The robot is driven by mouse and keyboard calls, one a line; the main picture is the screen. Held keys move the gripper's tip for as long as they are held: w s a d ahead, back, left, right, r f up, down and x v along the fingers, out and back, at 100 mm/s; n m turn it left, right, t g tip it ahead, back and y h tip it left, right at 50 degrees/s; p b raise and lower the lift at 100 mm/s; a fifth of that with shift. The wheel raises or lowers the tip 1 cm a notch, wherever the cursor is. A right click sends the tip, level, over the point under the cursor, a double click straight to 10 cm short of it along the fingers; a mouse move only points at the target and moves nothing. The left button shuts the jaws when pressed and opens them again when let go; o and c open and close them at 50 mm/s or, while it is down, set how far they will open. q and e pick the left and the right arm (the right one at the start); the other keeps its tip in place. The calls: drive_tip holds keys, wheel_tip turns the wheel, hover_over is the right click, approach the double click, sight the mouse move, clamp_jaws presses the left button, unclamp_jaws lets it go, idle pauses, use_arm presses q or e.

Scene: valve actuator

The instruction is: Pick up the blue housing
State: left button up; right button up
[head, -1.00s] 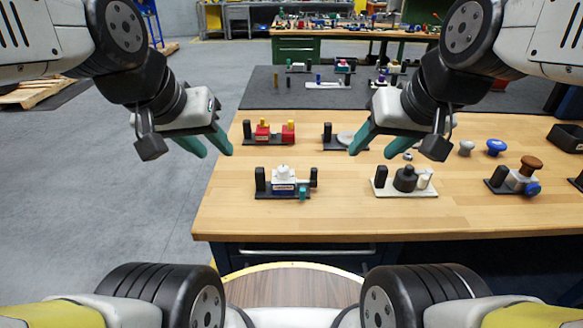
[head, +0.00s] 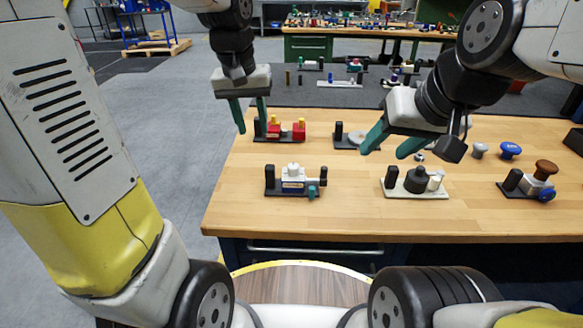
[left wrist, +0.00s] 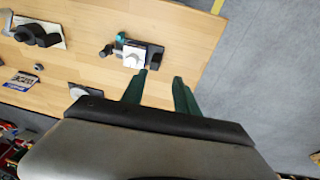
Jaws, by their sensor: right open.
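My right gripper (head: 387,150) is open and empty above the table, right of the block.
A red and yellow assembly (head: 285,133) stands behind, close to my left fingers. A white plate with a dark round part (head: 415,186) stands right of the block. Further right are a brown-knobbed assembly (head: 543,170) and a blue knob (head: 510,150). The front table strip is clear.

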use_arm(q)
drive_tip(key=g, duration=0.2)
hover_over(270, 166)
wheel_tip(270, 166, down, 6)
drive_tip(key=f, duration=0.1)
drive_tip(key=shift+d+f+y, duration=0.1)
drive_tip(key=shift+y, duration=0.3)
wheel_tip(270, 166, down, 12)
drive_tip(key=shift+s+r, duration=0.1)
clamp_jaws()
drive_tip(key=shift+r, duration=0.1)
idle(0.9)
